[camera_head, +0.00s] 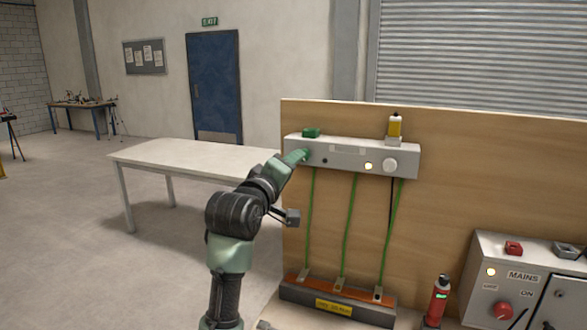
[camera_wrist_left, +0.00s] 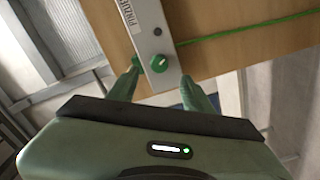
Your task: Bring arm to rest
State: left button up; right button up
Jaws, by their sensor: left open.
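My left arm rises from the bottom of the head view. Its gripper (camera_head: 298,156) is at the left end of a grey box (camera_head: 345,156) on a wooden board. In the left wrist view, the open fingers (camera_wrist_left: 161,76) stand on either side of the box end (camera_wrist_left: 153,40). A green knob (camera_wrist_left: 159,63) on the box face shows between the fingertips. I cannot tell whether the fingers touch the box. The head view hides this knob behind the gripper. My right gripper is not in view.
Green cables (camera_head: 348,230) run down to a lower block (camera_head: 337,306). A red canister (camera_head: 437,300) and a MAINS cabinet (camera_head: 520,282) stand right. A white table (camera_head: 190,155) stands behind the arm.

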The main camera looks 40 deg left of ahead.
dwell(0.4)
